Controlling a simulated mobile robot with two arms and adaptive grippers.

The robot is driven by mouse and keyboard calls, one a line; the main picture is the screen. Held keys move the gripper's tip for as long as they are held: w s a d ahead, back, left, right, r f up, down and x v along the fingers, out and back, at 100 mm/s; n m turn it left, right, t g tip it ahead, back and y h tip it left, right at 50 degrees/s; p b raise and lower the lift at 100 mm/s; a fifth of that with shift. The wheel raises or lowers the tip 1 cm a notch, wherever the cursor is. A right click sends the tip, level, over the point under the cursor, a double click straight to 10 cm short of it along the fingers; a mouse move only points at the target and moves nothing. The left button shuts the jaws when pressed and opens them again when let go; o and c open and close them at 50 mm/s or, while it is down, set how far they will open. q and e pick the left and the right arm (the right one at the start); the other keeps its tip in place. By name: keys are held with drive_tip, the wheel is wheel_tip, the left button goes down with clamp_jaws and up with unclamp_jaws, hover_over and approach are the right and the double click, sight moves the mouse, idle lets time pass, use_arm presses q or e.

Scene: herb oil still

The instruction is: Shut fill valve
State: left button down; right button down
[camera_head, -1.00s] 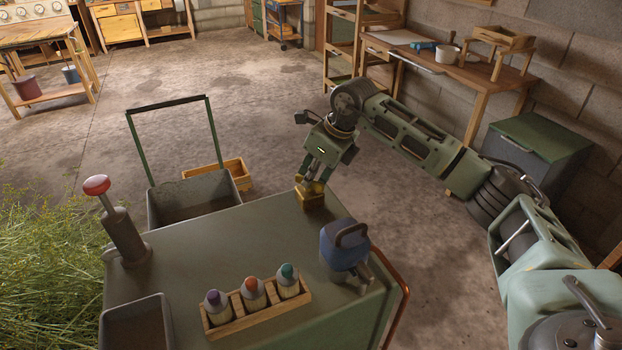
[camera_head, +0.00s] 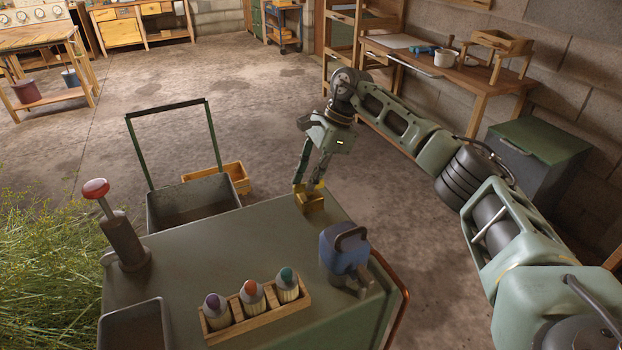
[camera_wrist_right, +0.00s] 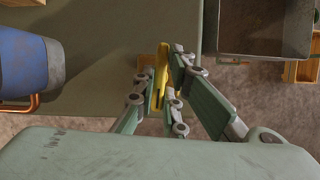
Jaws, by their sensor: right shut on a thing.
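The fill valve is a small brass-yellow fitting (camera_head: 308,202) at the far right corner of the green cart top. Its yellow handle (camera_wrist_right: 162,68) stands between my right fingers in the wrist view. My right gripper (camera_head: 309,185) reaches down over the valve from above and is shut on this handle. The fingers hide part of the handle, and I cannot tell how far it is turned. My left gripper is not in view.
A blue jug (camera_head: 342,252) stands on the cart top (camera_head: 225,250), near a wooden rack (camera_head: 262,318) of several bottles. A red-knobbed plunger (camera_head: 122,238) stands at left. A grey bin (camera_head: 190,207) is behind the cart. The floor right of it is open.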

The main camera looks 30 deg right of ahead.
drive_tip(key=shift+w+r+n, duration=0.1)
drive_tip(key=shift+n, duration=0.5)
drive_tip(key=shift+g, duration=0.3)
drive_tip(key=c, duration=1.8)
unclamp_jaws()
drive_tip(key=v, duration=1.2)
